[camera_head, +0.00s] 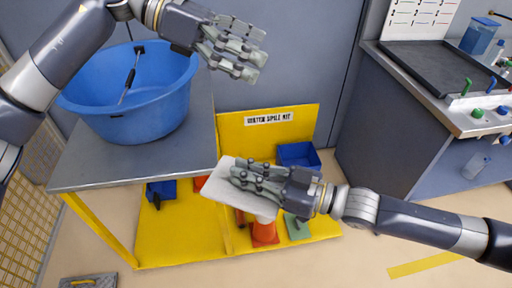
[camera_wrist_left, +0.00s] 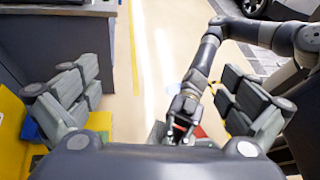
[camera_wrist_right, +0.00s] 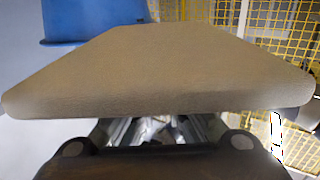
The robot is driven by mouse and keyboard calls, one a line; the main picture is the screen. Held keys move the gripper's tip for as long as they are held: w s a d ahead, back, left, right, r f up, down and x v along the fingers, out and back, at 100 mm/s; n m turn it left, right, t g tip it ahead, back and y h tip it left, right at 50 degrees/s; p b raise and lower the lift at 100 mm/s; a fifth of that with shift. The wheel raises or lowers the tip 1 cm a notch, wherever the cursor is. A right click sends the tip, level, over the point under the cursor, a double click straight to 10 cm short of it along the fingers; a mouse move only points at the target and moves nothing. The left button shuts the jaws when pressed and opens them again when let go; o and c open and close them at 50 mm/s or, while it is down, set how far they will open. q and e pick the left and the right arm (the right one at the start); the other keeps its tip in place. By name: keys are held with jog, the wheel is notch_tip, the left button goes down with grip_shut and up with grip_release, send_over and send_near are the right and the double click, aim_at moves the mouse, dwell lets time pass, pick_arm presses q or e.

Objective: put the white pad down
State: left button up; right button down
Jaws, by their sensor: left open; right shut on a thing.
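The white pad (camera_head: 217,189) is a flat, pale slab in the head view. My right gripper (camera_head: 250,178) is shut on the white pad and holds it in the air in front of the yellow spill kit station (camera_head: 180,232). In the right wrist view the pad (camera_wrist_right: 160,70) fills the upper middle and hides most of the fingers. My left gripper (camera_head: 236,48) is open and empty, above and to the right of the blue tub. In the left wrist view its fingers (camera_wrist_left: 160,100) are spread wide with nothing between them.
A large blue tub (camera_head: 130,105) stands on a grey table (camera_head: 80,165). An orange cone (camera_head: 264,233), a green item (camera_head: 298,227) and blue bins (camera_head: 298,155) sit at the yellow station. A grey workbench (camera_head: 405,125) with a black tray stands at right. Floor at lower right is clear.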

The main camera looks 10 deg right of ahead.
pick_arm(q)
jog(key=s+d+f+m+t+y, duration=0.2)
jog(key=s+d+f+m+y, duration=0.2)
jog(key=s+f+y, duration=0.65)
jog(key=w+a+f+t+y, duration=0.1)
jog(key=a+f, duration=0.1)
jog(key=f, duration=0.2)
jog(key=a+f+y, duration=0.2)
jog(key=f, duration=0.2)
jog(key=w+a+f+t+y, duration=0.1)
jog(key=a+f, duration=0.2)
jog(key=f, duration=0.2)
jog(key=shift+w+a+f+t+y, duration=0.1)
jog(key=shift+w+t+y, duration=0.15)
jog(key=shift+w+t, duration=0.05)
jog(key=c, duration=1)
jog(key=shift+w, duration=0.15)
jog(key=shift+c, duration=1.1)
jog(key=o, duration=1.2)
